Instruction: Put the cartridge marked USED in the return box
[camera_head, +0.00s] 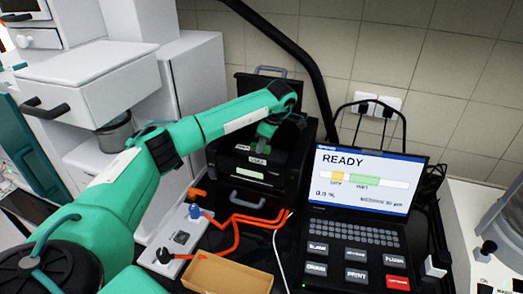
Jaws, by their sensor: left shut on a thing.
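My left gripper (266,131) reaches in from the left over the black machine (250,178), whose lid stands raised behind. It is shut on a small cartridge (262,147), mostly hidden by the fingers. A small pale label shows just below it, too small to read with certainty. I cannot tell whether the cartridge is seated in the machine or lifted clear. An open tan tray (230,273) sits at the bottom of the view; I see no marking on it that names it the return box. My right gripper is not in view.
A laptop-like console (360,182) reading READY, with labelled keys, stands right of the machine. Orange tubes (236,228) and a white cable run in front of it. A grey switch block (183,238) stands left of the tray. A white appliance (95,75) fills the left.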

